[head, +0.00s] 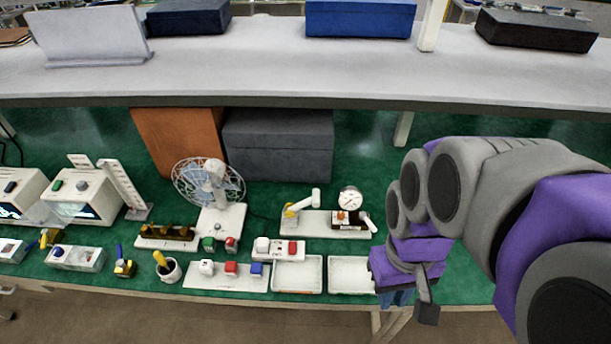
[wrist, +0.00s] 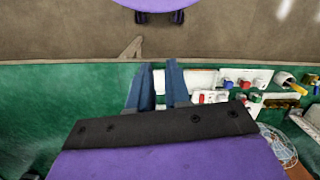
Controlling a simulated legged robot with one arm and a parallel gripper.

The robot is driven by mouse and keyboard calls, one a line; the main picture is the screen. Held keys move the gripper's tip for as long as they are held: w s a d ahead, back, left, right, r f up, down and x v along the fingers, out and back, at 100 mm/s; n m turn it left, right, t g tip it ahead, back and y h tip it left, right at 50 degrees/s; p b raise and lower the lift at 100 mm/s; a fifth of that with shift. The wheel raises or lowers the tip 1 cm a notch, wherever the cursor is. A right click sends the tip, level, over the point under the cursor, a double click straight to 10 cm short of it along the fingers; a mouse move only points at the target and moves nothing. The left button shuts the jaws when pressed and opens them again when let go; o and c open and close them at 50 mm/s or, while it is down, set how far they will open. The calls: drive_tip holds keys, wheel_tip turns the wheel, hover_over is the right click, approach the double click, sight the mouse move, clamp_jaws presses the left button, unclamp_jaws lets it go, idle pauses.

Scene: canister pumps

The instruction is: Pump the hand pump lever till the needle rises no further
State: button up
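The hand pump unit stands on a white base plate (head: 325,230) on the green table in the head view. Its lever (head: 303,199) is a white arm at the left end, with a yellow part beside it, and slants up to the right. A round white gauge (head: 350,199) stands at the right end; its needle is too small to read. A small white handle (head: 367,222) sticks out below the gauge. My gripper (head: 397,298) is right of and nearer than the pump, at the table's front edge, touching nothing visible. In the wrist view its blue fingers (wrist: 160,70) are apart and empty.
Two white trays (head: 296,274) (head: 349,274) lie in front of the pump. A block with a red button (head: 280,249) and a fan (head: 209,195) stand to the left.

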drive_tip(key=w+a+n, duration=0.1)
drive_tip(key=w, duration=0.3)
drive_tip(key=w+a+n, duration=0.1)
drive_tip(key=w, duration=0.3)
drive_tip(key=w+a+r+n, duration=0.1)
drive_tip(key=w+n, duration=0.1)
drive_tip(key=w, duration=0.3)
clamp_jaws()
drive_tip(key=n+t+b, duration=0.2)
drive_tip(key=n+b, duration=0.2)
drive_tip(key=n, duration=0.8)
hover_over(305, 199)
drive_tip(key=a, duration=0.1)
wheel_tip(305, 199, down, 24)
drive_tip(key=shift+s+a+r, duration=0.1)
drive_tip(key=shift+s, duration=0.05)
drive_tip(key=shift+d+f, duration=0.55)
drive_tip(key=shift+d, duration=0.05)
